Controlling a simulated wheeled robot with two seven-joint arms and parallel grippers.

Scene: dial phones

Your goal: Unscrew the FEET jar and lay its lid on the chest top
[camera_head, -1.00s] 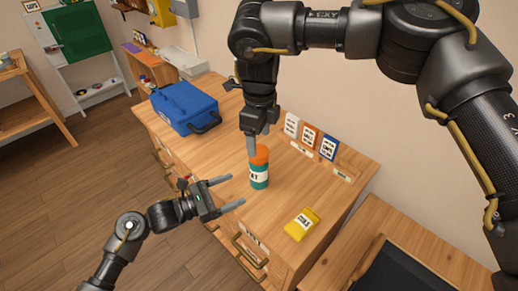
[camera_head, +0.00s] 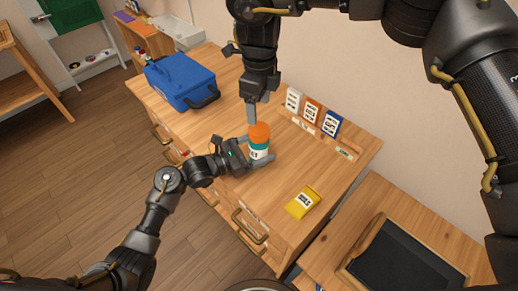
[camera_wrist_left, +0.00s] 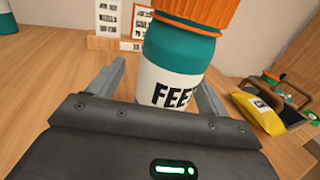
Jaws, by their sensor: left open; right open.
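The FEET jar (camera_head: 259,152) stands upright on the wooden chest top (camera_head: 220,118). It is teal with a white label and an orange ribbed lid (camera_head: 259,131), which is on the jar. My left gripper (camera_head: 257,154) is open, with its fingers on either side of the jar's body. In the left wrist view the jar (camera_wrist_left: 178,68) stands between the two fingers (camera_wrist_left: 165,90), and the lid (camera_wrist_left: 197,14) is cut by the top edge. My right gripper (camera_head: 251,114) is open and points down just above and behind the lid; its far finger is hidden.
A blue cooler box (camera_head: 180,82) is at the chest's left end. Several upright cards (camera_head: 312,110) line the back edge. A yellow packet (camera_head: 302,202) lies to the right. The top between jar and packet is clear. A dark framed board (camera_head: 400,265) is at lower right.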

